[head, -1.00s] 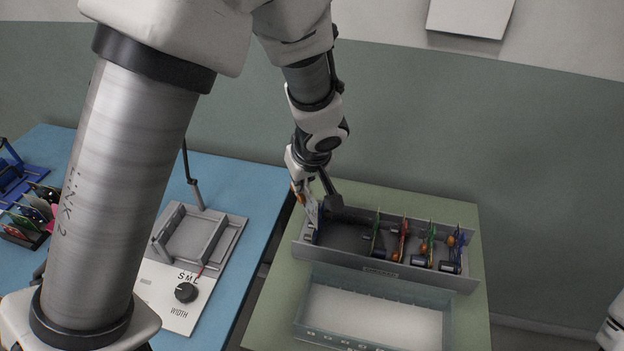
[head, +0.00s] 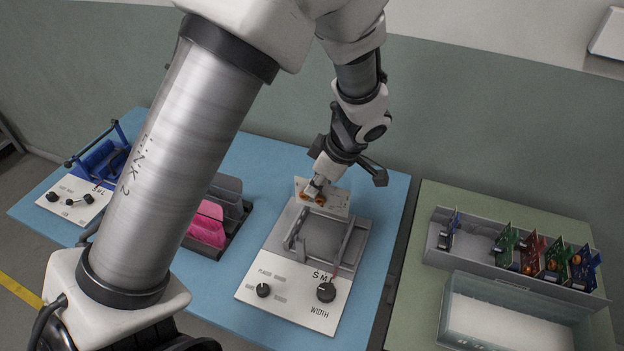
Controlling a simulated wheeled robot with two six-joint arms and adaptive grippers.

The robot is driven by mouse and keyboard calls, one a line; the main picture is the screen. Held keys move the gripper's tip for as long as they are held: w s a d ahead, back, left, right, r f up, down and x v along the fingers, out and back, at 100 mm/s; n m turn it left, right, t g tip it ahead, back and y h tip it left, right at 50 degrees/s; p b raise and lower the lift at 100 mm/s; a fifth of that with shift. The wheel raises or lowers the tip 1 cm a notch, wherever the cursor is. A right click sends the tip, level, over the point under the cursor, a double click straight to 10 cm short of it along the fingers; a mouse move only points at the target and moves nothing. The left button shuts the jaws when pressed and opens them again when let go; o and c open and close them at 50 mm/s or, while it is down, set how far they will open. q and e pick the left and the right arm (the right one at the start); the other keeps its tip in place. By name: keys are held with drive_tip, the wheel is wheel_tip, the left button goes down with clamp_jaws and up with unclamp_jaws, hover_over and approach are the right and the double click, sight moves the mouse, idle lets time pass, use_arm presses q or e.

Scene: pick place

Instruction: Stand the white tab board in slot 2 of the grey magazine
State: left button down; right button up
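The white tab board (head: 339,202), with orange-brown parts on its face, is in my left gripper (head: 314,191). The fingers are shut on its upper left part, and the board hangs tilted just beyond the back edge of a grey two-railed fixture (head: 318,240). I cannot tell whether the board touches the fixture. A grey upright piece (head: 228,190) stands behind a pink one (head: 206,225) in a dark holder, partly hidden by my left arm. I cannot tell for sure which grey thing is the magazine, and no slot numbers are readable. My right gripper is out of view.
The fixture's panel carries two black knobs, one marked WIDTH (head: 326,292). A grey bin (head: 470,262) with several coloured boards and a translucent tray (head: 515,318) stand on the green table at right. A blue device (head: 100,160) is at far left. The blue table's right strip is clear.

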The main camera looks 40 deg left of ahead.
sight(313, 206)
use_arm(q)
drive_tip(key=f+b, duration=0.2)
drive_tip(key=f, duration=0.1)
drive_tip(key=f+b, duration=0.1)
drive_tip(key=f, duration=0.2)
drive_tip(key=shift+s+a+f+b, duration=0.1)
drive_tip(key=shift+a+f+b, duration=0.15)
drive_tip(key=shift+b, duration=0.1)
drive_tip(key=shift+r, duration=0.1)
drive_tip(key=shift+f+b, duration=0.2)
drive_tip(key=shift+b, duration=0.2)
drive_tip(key=shift+f+b, duration=1.05)
drive_tip(key=shift+b, duration=0.1)
drive_tip(key=shift+f+b, duration=0.75)
drive_tip(key=shift+b, duration=0.2)
